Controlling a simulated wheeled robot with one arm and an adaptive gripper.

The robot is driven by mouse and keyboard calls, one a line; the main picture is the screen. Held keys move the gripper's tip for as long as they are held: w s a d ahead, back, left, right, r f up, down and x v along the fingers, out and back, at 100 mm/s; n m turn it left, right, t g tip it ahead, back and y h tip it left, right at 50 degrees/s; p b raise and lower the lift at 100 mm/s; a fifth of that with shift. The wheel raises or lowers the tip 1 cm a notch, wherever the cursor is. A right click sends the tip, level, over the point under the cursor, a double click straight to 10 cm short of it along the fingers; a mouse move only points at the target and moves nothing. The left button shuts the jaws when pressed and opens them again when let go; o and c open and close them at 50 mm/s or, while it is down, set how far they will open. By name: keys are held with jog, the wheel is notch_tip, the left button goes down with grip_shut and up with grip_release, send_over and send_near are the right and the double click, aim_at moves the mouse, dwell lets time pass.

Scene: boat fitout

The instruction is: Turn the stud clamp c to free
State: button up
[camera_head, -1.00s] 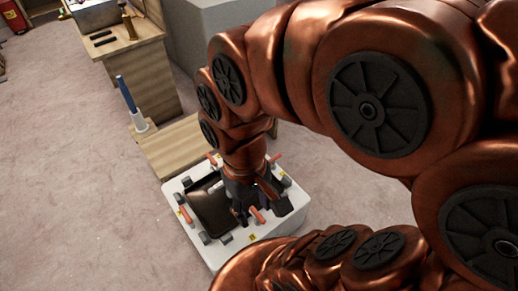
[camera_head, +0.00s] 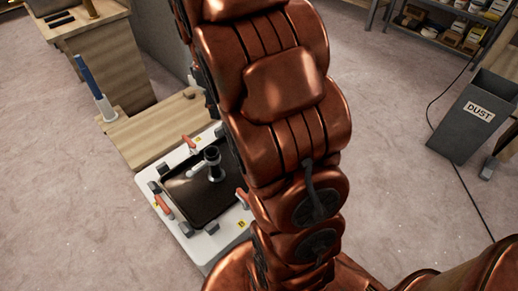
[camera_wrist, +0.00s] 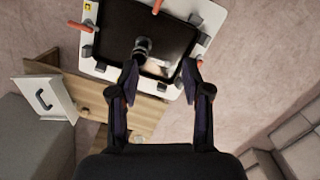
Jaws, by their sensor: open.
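A white box top (camera_head: 209,242) carries a dark hatch panel (camera_head: 190,204) ringed by orange-handled clamps. In the head view the handles are at the back (camera_head: 189,143), the left (camera_head: 164,207) and the right (camera_head: 243,198). Small yellow labels sit by them; I cannot read which clamp is c. A grey knob-like fitting (camera_head: 212,163) stands on the panel.
A grey DUST bin (camera_head: 474,116) stands at right, below shelving (camera_head: 450,24). The floor between is mostly clear, with a cable.

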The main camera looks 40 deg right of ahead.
jog(key=w+d+f+n+b, duration=0.3)
jog(key=d+f+b, duration=0.4)
jog(key=f, duration=0.6)
jog(key=w+d+f+n+b, duration=0.2)
jog(key=w+d+f+b, duration=0.4)
jog(key=d+f, duration=0.6)
jog(key=w+d+f+n+t+b, duration=0.1)
jog(key=w+d+f+n+b, duration=0.2)
jog(key=f, duration=1.3)
jog(key=shift+w+d+n+b, duration=0.1)
jog(key=shift+w+d+b, duration=0.25)
jog(key=shift+d+b, duration=0.7)
jog(key=shift+w+d+n+b, duration=0.1)
jog(key=shift+w+d+b, duration=0.3)
jog(key=shift+d+b, duration=0.6)
jog(key=shift+w+d+n+b, duration=0.1)
jog(key=shift+w+d+b, duration=0.25)
jog(key=shift+d+b, duration=0.65)
jog(key=shift+d+f+b, duration=0.2)
jog(key=shift+f+b, duration=1.1)
jog(key=shift+f, duration=2.7)
